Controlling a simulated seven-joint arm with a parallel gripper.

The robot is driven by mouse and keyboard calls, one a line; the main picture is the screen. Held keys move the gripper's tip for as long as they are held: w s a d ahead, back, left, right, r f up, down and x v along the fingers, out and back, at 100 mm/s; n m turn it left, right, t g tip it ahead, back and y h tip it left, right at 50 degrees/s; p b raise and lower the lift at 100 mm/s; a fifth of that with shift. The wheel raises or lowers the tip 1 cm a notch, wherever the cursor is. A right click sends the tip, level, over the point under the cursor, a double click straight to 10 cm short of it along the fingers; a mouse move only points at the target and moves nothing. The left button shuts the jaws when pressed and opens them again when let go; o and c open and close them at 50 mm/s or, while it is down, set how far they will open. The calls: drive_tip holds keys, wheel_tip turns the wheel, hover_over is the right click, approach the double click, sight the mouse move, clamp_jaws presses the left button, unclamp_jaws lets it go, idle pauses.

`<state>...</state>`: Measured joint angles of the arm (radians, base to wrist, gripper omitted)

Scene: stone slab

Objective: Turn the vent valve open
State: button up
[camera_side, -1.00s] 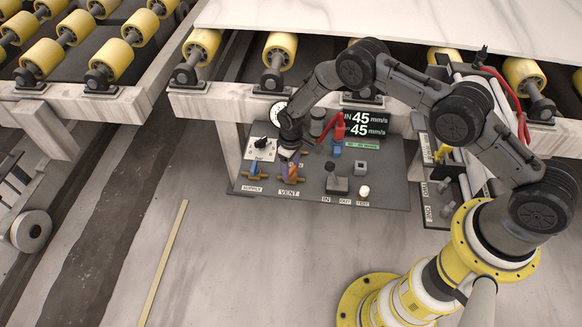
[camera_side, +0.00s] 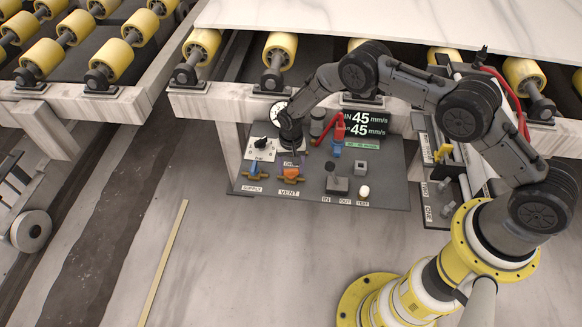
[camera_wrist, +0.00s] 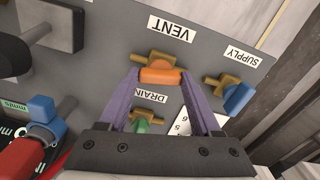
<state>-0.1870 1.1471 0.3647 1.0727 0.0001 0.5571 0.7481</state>
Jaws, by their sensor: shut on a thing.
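The vent valve has an orange handle (camera_wrist: 160,76) on a brass body (camera_wrist: 157,57), below the VENT label (camera_wrist: 171,27) in the wrist view. The handle lies crosswise in that picture. My gripper (camera_wrist: 160,78) has its two purple fingers at the handle's two ends and is shut on it. In the side view my gripper (camera_side: 291,163) points down at the orange handle (camera_side: 291,172), above the VENT label (camera_side: 289,193). The fingers partly hide the valve there.
The blue-handled supply valve (camera_wrist: 238,105) is close to the right in the wrist view. A green drain handle (camera_wrist: 143,124) sits between my fingers. A red lever (camera_side: 333,128), a blue part (camera_side: 337,150) and a dark block (camera_side: 337,183) stand on the panel.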

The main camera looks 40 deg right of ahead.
sight(291, 169)
drive_tip(key=shift+m, duration=1.2)
drive_tip(key=o, duration=1.4)
drive_tip(key=shift+r, duration=0.1)
wheel_tip(291, 169, up, 14)
drive_tip(key=shift+f, duration=0.15)
